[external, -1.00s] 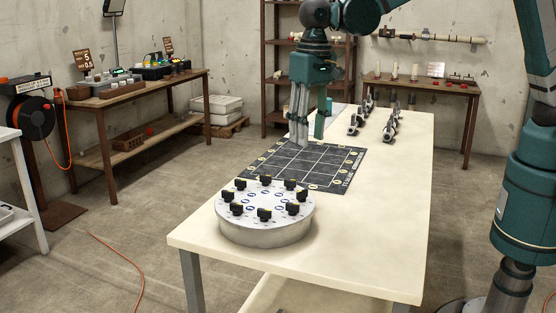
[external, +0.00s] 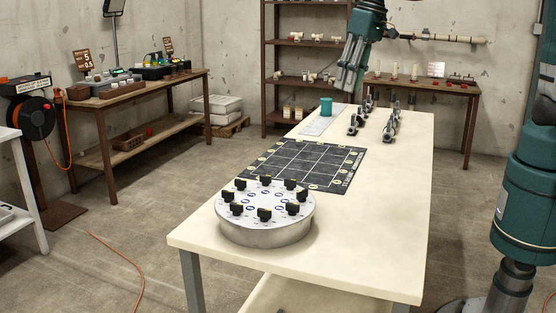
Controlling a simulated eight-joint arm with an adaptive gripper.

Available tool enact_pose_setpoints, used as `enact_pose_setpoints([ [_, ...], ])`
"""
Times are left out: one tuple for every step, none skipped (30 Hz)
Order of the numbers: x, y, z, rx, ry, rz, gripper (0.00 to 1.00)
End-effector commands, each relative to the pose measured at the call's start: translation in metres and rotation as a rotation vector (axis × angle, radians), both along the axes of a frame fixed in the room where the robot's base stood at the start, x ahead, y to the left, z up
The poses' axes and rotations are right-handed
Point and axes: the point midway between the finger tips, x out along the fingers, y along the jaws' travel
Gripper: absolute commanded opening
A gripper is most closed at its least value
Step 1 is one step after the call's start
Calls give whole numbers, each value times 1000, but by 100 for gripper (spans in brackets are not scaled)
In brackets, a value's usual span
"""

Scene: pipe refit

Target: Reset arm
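My gripper (external: 347,84) is raised above the far part of the cream table (external: 375,220) and tilted, its fingers pointing down and to the left. It touches nothing on the table. The fingers look close together, but at this size I cannot tell whether they are open or shut. No held object shows. Most of my arm above the gripper is out of the picture.
A round grey turntable (external: 265,232) with several black pieces stands at the table's near end. A dark grid mat (external: 300,163) lies behind it. A teal cylinder (external: 326,107) stands on a pale sheet (external: 318,125). Two rows of metal clamps (external: 391,126) stand on the right.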

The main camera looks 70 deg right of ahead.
Motion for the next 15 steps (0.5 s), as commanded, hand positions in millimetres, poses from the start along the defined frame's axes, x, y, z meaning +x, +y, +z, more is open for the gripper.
enact_pose_setpoints([
  [-6,-11,3,-1,-9,3,37],
  [-10,-16,5,-1,-15,9,37],
  [-14,-23,7,-1,-24,15,37],
  [-17,-29,9,-2,-31,19,37],
  [-20,-34,10,-2,-37,24,37],
  [-25,-41,12,-3,-45,29,37],
  [-29,-46,13,-4,-52,35,37],
  [-32,-51,15,-5,-59,40,37],
  [-37,-58,16,-6,-68,45,37],
  [-40,-63,17,-8,-74,50,37],
  [-44,-68,18,-9,-80,54,37],
  [-49,-75,20,-11,-89,61,37],
  [-52,-79,21,-12,-97,65,37],
  [-56,-84,22,-13,-103,69,37],
  [-61,-91,23,-16,-111,75,37],
])
